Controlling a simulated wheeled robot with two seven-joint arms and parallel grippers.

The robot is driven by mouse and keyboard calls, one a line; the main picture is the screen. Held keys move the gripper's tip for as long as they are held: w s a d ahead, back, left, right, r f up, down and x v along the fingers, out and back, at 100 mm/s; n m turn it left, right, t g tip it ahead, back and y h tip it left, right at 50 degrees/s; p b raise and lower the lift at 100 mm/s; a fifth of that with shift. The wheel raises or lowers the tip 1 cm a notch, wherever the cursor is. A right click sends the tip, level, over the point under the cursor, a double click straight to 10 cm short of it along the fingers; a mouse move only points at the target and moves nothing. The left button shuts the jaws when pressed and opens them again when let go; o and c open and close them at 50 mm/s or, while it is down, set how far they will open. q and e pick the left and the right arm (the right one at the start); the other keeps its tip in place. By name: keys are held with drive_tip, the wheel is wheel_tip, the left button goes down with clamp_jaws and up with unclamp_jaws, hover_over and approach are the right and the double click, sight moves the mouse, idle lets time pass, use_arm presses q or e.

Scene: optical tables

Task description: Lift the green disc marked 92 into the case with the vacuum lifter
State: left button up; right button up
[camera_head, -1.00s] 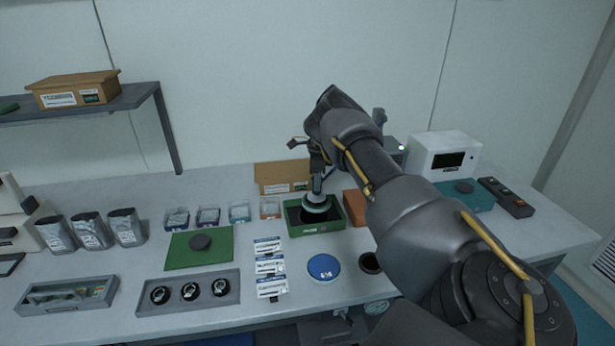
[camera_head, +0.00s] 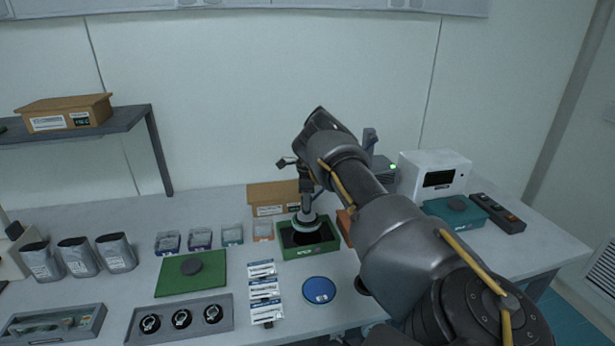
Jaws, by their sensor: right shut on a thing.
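My right gripper (camera_head: 306,188) is shut on the vacuum lifter (camera_head: 307,221), above the open green case (camera_head: 318,251) on the table. The lifter's lower end is a round pale grey-green piece over the back part of the case. I cannot tell whether this is only its cup or also a disc under it. The case's inside is dark. No green disc with a readable 92 shows. A blue disc (camera_head: 319,290) with a white mark lies in front of the case. My left gripper is not in view.
A cardboard box (camera_head: 262,197) stands behind the case. My arm hides the table to its right.

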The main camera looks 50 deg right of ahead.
sight(307, 214)
idle(0.6)
drive_tip(key=shift+f+b, duration=2)
drive_tip(key=shift+f, duration=0.85)
drive_tip(key=shift+f+b, duration=0.35)
drive_tip(key=shift+f, duration=0.05)
drive_tip(key=o, duration=1.2)
drive_tip(key=shift+r, duration=0.1)
drive_tip(key=shift+r, duration=0.3)
wheel_tip(307, 214, up, 9)
drive_tip(key=shift+b, duration=0.55)
drive_tip(key=shift+r, duration=0.6)
